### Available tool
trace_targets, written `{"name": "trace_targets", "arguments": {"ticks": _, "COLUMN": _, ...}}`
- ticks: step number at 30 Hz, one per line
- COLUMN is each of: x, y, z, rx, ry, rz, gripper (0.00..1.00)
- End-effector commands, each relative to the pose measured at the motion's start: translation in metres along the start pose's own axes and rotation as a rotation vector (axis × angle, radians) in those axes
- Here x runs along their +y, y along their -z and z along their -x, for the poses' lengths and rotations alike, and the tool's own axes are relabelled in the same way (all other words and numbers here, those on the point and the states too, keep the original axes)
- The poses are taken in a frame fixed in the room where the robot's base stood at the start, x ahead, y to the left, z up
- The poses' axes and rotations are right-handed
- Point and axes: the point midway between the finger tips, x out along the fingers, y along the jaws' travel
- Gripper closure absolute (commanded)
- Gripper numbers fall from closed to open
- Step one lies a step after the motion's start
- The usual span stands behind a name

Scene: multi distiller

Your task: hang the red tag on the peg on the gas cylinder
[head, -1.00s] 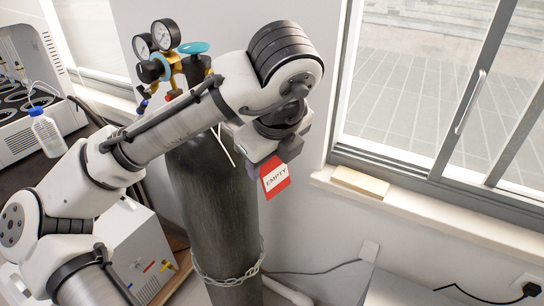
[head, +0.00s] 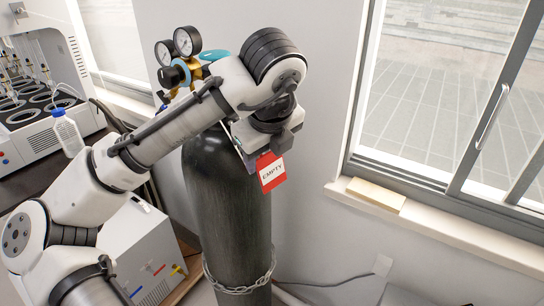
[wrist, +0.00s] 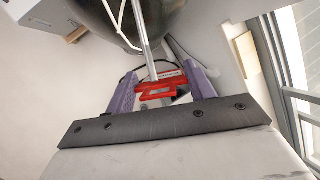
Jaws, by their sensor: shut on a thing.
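My gripper (head: 262,150) is shut on the red tag (head: 271,174), which hangs below the fingers with a white "EMPTY" label facing the head camera. In the head view the tag overlaps the upper right side of the dark gas cylinder (head: 222,215). In the wrist view the tag (wrist: 158,90) shows edge-on between the two purple fingers. A pale thin rod (wrist: 146,45), perhaps the peg, runs from the cylinder (wrist: 135,25) toward the tag. I cannot tell whether the rod passes through the tag's hole or only lines up with it. My arm hides the peg in the head view.
A regulator with two gauges (head: 187,42) tops the cylinder, and a chain (head: 238,289) wraps it lower down. A window sill with a wooden block (head: 376,194) is at right. A white bottle (head: 67,133) and lab machine (head: 48,85) stand at left.

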Motion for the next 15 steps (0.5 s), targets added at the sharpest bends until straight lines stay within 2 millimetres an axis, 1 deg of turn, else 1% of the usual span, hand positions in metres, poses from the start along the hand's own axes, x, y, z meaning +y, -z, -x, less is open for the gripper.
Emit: {"name": "trace_targets", "arguments": {"ticks": 15, "x": 0.001, "y": -0.027, "z": -0.014, "rx": 0.002, "ry": 0.0, "rz": 0.002, "gripper": 0.68}}
